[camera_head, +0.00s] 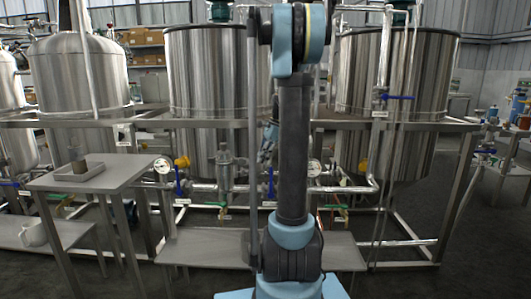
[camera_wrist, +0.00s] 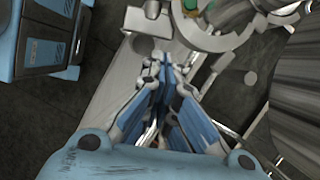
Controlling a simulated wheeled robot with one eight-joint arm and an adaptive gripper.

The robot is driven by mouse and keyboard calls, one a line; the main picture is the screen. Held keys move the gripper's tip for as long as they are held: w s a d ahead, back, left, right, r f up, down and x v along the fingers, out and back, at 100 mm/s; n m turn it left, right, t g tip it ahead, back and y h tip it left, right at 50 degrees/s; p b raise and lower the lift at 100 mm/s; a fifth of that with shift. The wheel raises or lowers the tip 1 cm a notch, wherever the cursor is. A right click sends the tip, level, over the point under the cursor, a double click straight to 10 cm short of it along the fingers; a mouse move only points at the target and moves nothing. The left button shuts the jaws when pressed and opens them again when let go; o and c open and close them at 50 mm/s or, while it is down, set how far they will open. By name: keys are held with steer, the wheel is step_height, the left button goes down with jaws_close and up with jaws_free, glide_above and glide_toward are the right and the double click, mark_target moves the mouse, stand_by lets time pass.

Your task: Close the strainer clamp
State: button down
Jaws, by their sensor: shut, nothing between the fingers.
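In the head view, the strainer (camera_head: 224,168) is an upright steel body on the pipe run between the tanks. In the wrist view, a round steel ring that looks like the strainer clamp (camera_wrist: 228,40) is at the top, right of centre. Whether it is open or closed I cannot tell. My gripper (camera_wrist: 165,65) is shut and empty, its fingertips below and left of the ring, apparently apart from it. In the head view, my gripper (camera_head: 267,150) is just right of the strainer, partly hidden by my arm.
Large steel tanks (camera_head: 208,70) stand behind. A pressure gauge (camera_head: 162,166) and blue-handled valves (camera_head: 180,183) sit on the pipe left of the strainer. A side table (camera_head: 120,172) with a small tray (camera_head: 79,171) stands at left. A low steel platform (camera_head: 205,246) lies below the pipes.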

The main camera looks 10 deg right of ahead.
steer(key=x, duration=0.2)
steer(key=shift+a+f, duration=0.15)
steer(key=shift+f, duration=0.2)
steer(key=shift+a, duration=0.1)
steer(key=shift+s+a+m, duration=0.25)
steer(key=shift+s+m, duration=0.05)
steer(key=shift+m, duration=0.1)
